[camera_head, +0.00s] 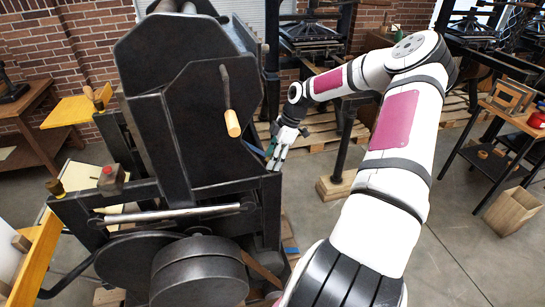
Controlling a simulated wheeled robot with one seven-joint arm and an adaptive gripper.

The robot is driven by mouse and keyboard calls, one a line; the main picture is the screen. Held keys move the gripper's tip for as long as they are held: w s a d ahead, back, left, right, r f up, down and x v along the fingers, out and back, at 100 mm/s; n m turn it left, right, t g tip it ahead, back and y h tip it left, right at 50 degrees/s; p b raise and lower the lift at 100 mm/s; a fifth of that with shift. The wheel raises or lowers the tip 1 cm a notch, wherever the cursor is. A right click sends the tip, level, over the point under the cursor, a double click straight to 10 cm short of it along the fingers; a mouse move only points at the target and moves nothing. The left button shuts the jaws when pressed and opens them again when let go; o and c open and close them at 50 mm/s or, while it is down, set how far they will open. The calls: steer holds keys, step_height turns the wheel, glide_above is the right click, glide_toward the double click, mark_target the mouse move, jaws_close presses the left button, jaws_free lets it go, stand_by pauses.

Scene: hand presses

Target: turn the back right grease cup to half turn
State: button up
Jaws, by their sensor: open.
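The large dark press (175,65) fills the left half of the head view. My white arm reaches in from the bottom right and bends back toward the press's right side. My gripper (276,161) is open, with its fingers pointing down and left close beside the dark frame. Whether it touches the frame I cannot tell. No grease cup can be made out at the gripper; the back right one seems hidden by the press or the fingers. A small brass-coloured cup-like knob (55,186) sits on the press's left side, far from my gripper.
A crank with a wooden handle (232,123) sticks out of the press's near face. A small red-topped block (110,176) sits on its left. More presses (312,35) stand behind.

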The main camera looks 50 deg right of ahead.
steer(key=v, duration=1.2)
steer(key=shift+d, duration=0.1)
